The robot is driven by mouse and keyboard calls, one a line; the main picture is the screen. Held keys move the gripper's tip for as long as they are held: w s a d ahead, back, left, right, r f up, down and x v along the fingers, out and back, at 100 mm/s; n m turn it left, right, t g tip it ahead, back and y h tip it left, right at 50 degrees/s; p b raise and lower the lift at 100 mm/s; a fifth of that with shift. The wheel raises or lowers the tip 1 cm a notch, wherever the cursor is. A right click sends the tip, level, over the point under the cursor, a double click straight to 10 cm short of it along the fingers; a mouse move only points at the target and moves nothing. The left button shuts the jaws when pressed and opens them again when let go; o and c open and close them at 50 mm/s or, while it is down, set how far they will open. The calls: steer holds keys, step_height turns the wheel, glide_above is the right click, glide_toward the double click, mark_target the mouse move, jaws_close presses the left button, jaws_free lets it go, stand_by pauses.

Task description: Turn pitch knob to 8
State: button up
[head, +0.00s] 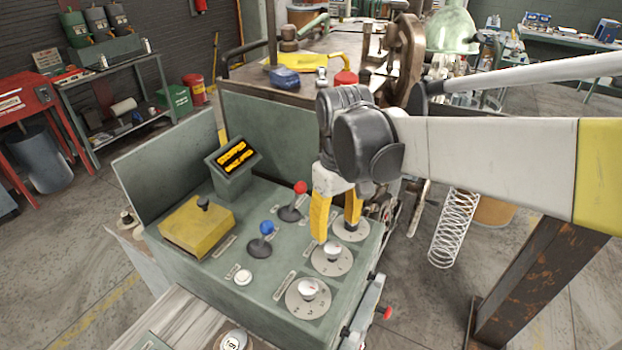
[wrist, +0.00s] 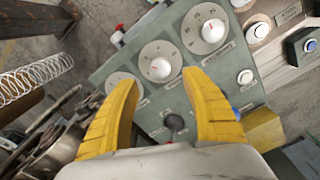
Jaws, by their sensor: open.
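Three white knobs on round scale dials sit along the right side of the green control panel (head: 262,285). In the head view they are the front knob (head: 308,289), the middle knob (head: 332,252) and the back knob (head: 350,226). The wrist view also shows the front knob (wrist: 212,29) and the middle knob (wrist: 160,68), which has a small red mark. The back dial (wrist: 113,80) is partly hidden by a finger. Labels and numbers are too small to read, so I cannot tell which is the pitch knob. My gripper (head: 337,231) is open above the panel, its yellow fingers (wrist: 160,80) spread either side of the middle knob in view.
A red-ball lever (head: 300,188), a blue-ball lever (head: 266,228), a white button (head: 243,277), a yellow box (head: 197,227) and a lit display (head: 234,156) share the panel. A coil spring (head: 453,230) hangs to the right.

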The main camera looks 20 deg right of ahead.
step_height(320, 180, up, 4)
steer(key=shift+r, duration=0.2)
steer(key=m+t+b, duration=0.3)
steer(key=t, duration=0.3)
glide_toward(334, 247)
step_height(334, 247, down, 2)
steer(key=s, duration=0.2)
steer(key=shift+s+f+m+t, duration=0.3)
steer(key=shift+s+f+t, duration=0.05)
steer(key=shift+f+t, duration=0.2)
